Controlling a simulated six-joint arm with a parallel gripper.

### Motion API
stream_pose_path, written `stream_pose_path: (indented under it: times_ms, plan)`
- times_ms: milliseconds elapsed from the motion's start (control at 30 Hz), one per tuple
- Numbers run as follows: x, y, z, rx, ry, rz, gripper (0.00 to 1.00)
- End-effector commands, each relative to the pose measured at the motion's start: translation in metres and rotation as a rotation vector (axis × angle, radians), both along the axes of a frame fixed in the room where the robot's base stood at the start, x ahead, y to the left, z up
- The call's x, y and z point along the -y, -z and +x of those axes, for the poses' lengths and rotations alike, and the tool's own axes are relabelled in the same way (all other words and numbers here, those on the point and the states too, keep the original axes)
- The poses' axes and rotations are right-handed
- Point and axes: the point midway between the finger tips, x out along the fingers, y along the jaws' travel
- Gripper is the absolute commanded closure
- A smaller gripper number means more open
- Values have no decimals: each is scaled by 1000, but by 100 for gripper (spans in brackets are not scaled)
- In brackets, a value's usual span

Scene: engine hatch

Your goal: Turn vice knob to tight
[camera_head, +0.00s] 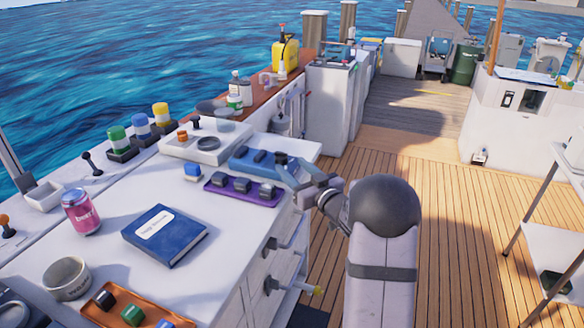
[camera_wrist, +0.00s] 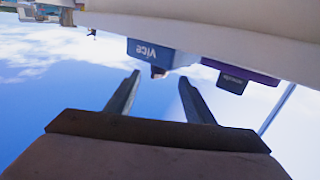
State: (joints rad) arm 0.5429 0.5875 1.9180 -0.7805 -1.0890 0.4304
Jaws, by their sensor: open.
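A blue panel (camera_head: 243,167) with dark knobs stands near the counter's right side in the head view. In the wrist view, a blue block (camera_wrist: 150,53) labelled "vice" appears upside down, with a small dark knob (camera_wrist: 158,72) at its lower edge. My gripper (camera_head: 284,170) is open at the right end of the blue panel. In the wrist view my gripper (camera_wrist: 158,77) has its two fingers apart, and the knob shows between their tips. I see no contact; the remaining gap is hard to judge. The knob's exact setting cannot be read.
A purple panel (camera_head: 231,196) with dark blocks lies just in front of the blue panel; one labelled block (camera_wrist: 232,82) shows in the wrist view. A blue book (camera_head: 165,236), a pink can (camera_head: 80,212) and a bowl (camera_head: 66,278) stand on the counter. Deck at right is open.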

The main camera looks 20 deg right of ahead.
Motion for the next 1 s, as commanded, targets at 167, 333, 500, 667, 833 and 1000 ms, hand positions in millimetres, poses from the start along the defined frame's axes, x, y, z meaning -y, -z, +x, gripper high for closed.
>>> stream_pose_path:
  times_ms: [167, 333, 500, 667, 833, 1000]
  plan:
    - [0, -22, 0, 5, 0, -3, 52]
    - [0, -56, 0, 7, 1, -4, 52]
    - [3, -35, -20, -9, 0, 7, 52]
    - [3, -6, -20, -6, 0, 5, 52]
    - [2, 3, -20, -2, 0, 1, 52]
    - [1, 2, -14, -1, -1, 1, 52]
